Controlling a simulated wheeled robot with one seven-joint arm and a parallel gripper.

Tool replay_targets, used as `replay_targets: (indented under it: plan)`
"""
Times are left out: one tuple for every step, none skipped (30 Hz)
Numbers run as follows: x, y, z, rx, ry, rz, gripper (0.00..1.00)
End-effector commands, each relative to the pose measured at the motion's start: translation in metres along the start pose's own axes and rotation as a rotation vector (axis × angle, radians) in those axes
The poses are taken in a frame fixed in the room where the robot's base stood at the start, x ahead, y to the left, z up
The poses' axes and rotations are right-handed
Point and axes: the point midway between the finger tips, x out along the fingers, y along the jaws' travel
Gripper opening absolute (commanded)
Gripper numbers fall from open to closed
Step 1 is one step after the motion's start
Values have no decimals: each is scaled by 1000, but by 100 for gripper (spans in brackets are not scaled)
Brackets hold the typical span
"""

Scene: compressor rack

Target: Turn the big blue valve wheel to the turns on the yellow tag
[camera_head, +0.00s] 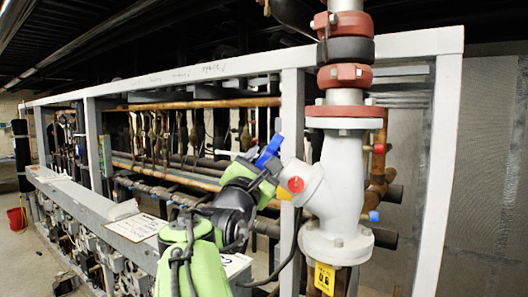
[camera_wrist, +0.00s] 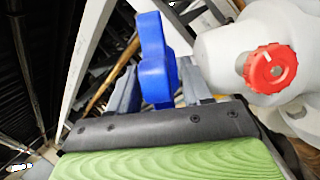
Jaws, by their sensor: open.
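The blue valve wheel (camera_head: 268,151) stands at the left of the white valve body (camera_head: 341,185), seen nearly edge-on. In the wrist view the blue wheel (camera_wrist: 156,58) lies between the two grey fingers of my gripper (camera_wrist: 160,80). The fingers are open, one on each side of it; I cannot tell whether either touches it. In the head view my gripper (camera_head: 262,172) is at the wheel, partly hidden by my wrist. The yellow tag (camera_head: 324,278) hangs low on the valve; its dark marking is too small to read surely.
A red knob (camera_wrist: 270,68) with a white mark sits on the valve, close right of my gripper. A small red knob (camera_head: 379,148) and small blue knob (camera_head: 374,216) are at the valve's right. Grey rack posts (camera_head: 292,110) and copper pipes (camera_head: 200,104) stand close behind.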

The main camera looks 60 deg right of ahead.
Motion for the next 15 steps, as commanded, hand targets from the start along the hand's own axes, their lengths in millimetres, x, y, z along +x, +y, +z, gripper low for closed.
replay_targets:
  plan:
    - [6,1,1,5,2,0,49]
    - [8,1,1,4,1,-1,49]
    - [10,0,1,2,1,-1,49]
    - [12,0,0,3,1,-1,49]
    - [12,0,0,2,1,-1,49]
    - [13,0,0,2,0,-1,49]
    - [13,0,0,1,-1,-1,49]
    - [13,0,0,0,-1,-1,49]
    - [13,0,0,0,-1,-1,49]
    - [12,0,0,0,-1,-1,49]
    - [12,0,0,0,-1,-1,49]
    - [12,0,0,0,-1,-1,49]
    - [12,0,0,0,-1,-1,46]
    - [12,0,0,0,-1,-1,41]
    - [12,0,0,0,-1,-1,35]
